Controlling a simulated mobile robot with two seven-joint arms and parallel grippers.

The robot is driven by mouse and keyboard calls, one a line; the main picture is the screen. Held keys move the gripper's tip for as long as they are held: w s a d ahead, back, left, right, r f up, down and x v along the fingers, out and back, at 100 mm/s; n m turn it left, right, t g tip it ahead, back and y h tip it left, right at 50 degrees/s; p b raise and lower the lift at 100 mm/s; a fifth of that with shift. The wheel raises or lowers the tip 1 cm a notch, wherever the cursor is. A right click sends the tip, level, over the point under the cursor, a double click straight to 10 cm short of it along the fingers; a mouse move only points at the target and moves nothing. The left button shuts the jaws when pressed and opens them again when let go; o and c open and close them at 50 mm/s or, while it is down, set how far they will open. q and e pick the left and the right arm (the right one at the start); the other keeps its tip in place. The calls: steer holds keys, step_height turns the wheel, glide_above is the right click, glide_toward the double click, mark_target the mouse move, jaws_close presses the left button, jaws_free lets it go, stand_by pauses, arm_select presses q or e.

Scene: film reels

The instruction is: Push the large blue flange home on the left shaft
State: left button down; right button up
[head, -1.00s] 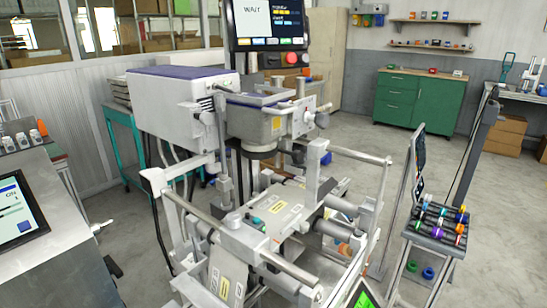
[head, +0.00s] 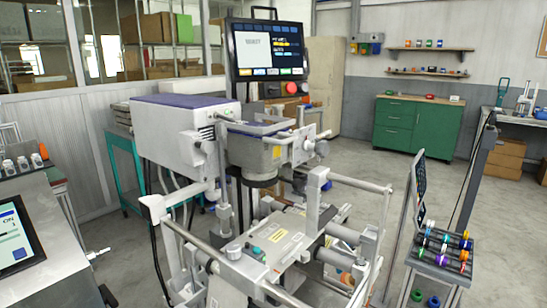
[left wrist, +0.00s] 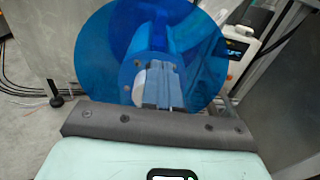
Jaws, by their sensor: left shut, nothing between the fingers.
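The large blue flange (left wrist: 100,65) fills the upper middle of the left wrist view, a wide flat disc facing the camera with a raised blue hub part at its centre. My left gripper (left wrist: 160,65) is shut, with its fingers in front of the disc's middle and nothing between them. I cannot tell whether the fingers touch the flange. The left shaft is not clearly visible behind the disc, so I cannot tell how far on the flange sits. In the head view I can make out neither the flange nor a gripper.
In the head view a machine with a white box (head: 180,118), metal bars and rollers stands in the middle. A screen (head: 268,48) is above it. A rack of coloured parts (head: 440,255) stands at right. A green cabinet (head: 420,125) is farther back, with open floor before it.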

arm_select(q)
steer(key=shift+w+a+r+y, duration=0.3)
steer(key=shift+w+a, duration=0.25)
steer(key=shift+a, duration=0.3)
steer(key=shift+d, duration=0.1)
steer(key=shift+v, duration=2.9)
steer(key=shift+f, duration=0.2)
